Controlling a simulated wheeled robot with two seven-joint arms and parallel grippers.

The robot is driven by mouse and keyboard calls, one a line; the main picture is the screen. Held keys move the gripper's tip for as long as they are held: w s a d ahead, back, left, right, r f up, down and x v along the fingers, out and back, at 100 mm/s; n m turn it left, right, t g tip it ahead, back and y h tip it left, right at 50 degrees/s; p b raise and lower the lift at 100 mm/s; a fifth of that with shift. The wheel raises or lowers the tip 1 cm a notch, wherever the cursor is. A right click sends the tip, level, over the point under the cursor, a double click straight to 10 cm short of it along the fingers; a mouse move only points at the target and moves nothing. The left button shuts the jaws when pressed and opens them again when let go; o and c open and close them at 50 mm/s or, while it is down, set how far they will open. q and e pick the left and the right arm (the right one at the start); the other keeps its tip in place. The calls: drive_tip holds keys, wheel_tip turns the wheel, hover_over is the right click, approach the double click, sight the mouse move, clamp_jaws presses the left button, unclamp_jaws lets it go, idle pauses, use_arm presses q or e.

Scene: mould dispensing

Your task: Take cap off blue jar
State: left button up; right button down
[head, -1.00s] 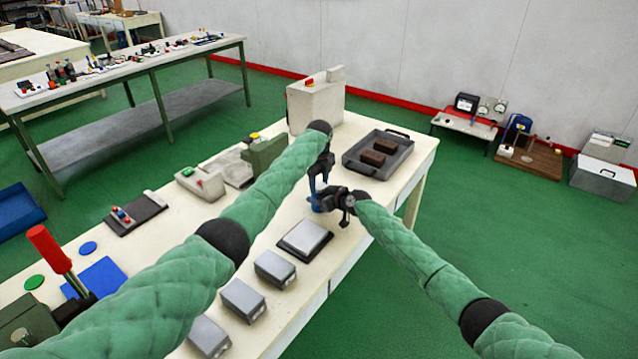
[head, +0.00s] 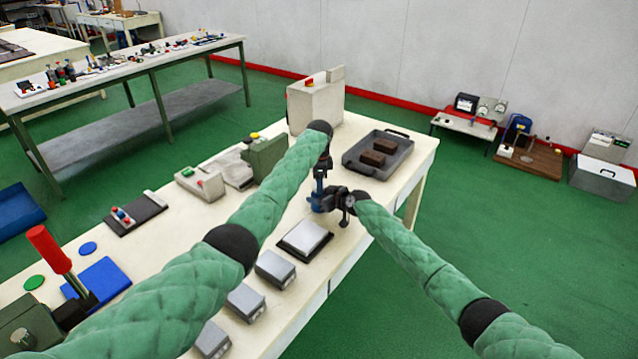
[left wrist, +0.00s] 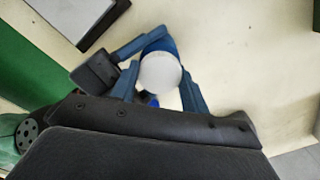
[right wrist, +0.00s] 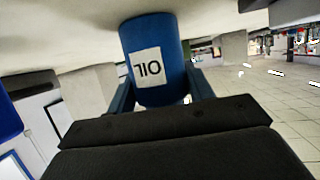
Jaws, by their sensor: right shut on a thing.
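The blue jar (right wrist: 178,32) has a white label reading OIL, upside down in the right wrist view. My right gripper (right wrist: 160,92) is shut on the jar's sides. In the left wrist view the jar's round white cap (left wrist: 159,72) faces the camera. My left gripper (left wrist: 161,72) has its two blue fingers on either side of the cap, with a small gap visible. It looks open. In the head view my left gripper (head: 320,178) is above my right gripper (head: 328,199) over the table, and the jar is mostly hidden between them.
A grey tray (head: 352,161) with two brown blocks lies behind the grippers on the cream table (head: 385,210). A flat silver plate (head: 305,238) and several silver boxes (head: 275,268) line the front edge. A beige machine (head: 314,105) stands at the back.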

use_arm(q)
drive_tip(key=o, duration=0.4)
drive_tip(key=shift+o, duration=0.2)
drive_tip(key=shift+r, duration=0.1)
